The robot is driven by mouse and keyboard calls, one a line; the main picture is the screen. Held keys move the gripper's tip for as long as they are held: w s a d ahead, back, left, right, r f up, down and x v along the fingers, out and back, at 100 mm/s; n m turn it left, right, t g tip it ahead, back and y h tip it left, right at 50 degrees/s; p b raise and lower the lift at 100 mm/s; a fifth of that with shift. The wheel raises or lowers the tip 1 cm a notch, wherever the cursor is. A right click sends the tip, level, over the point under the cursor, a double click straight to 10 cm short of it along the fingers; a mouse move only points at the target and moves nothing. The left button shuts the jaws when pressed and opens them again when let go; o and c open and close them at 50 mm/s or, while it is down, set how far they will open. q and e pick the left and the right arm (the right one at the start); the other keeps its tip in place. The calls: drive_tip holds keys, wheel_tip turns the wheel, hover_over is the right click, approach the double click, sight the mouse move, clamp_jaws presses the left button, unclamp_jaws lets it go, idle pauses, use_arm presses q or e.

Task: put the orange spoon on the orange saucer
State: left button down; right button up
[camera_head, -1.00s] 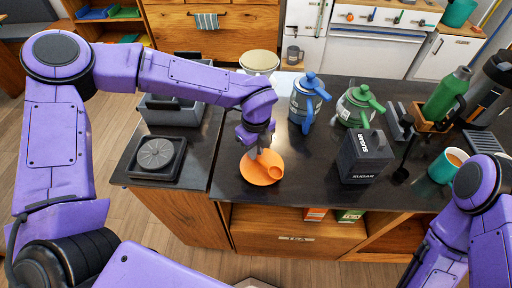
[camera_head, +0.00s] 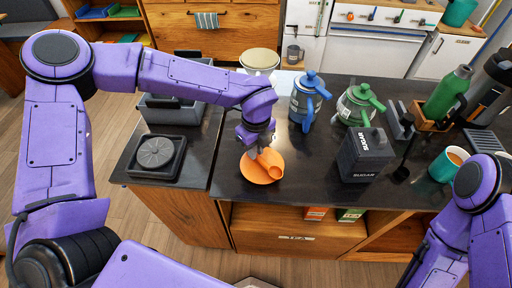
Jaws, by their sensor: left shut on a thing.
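The orange saucer (camera_head: 255,175) lies on the dark counter near its front edge. My left gripper (camera_head: 261,153) is over the saucer, pointing down, shut on the orange spoon (camera_head: 277,162). The spoon's orange end shows just right of the fingers, over the saucer's right part; the rest is hidden by the gripper or blends with the saucer. I cannot tell whether the spoon touches the saucer. My right arm is at the lower right, and its gripper is outside the picture.
A dark sugar box (camera_head: 364,156) stands to the right of the saucer. A blue pitcher (camera_head: 305,103) and a green-lidded pot (camera_head: 358,104) stand behind. A teal mug (camera_head: 448,164) is farther right. A black square tray (camera_head: 157,157) lies left. The counter directly right of the saucer is bare.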

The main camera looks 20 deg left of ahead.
use_arm(q)
drive_tip(key=shift+f+b, duration=0.35)
drive_tip(key=shift+f, duration=0.15)
drive_tip(key=c, duration=1)
unclamp_jaws()
drive_tip(key=shift+r+p, duration=3)
drive_tip(key=shift+r, duration=1.05)
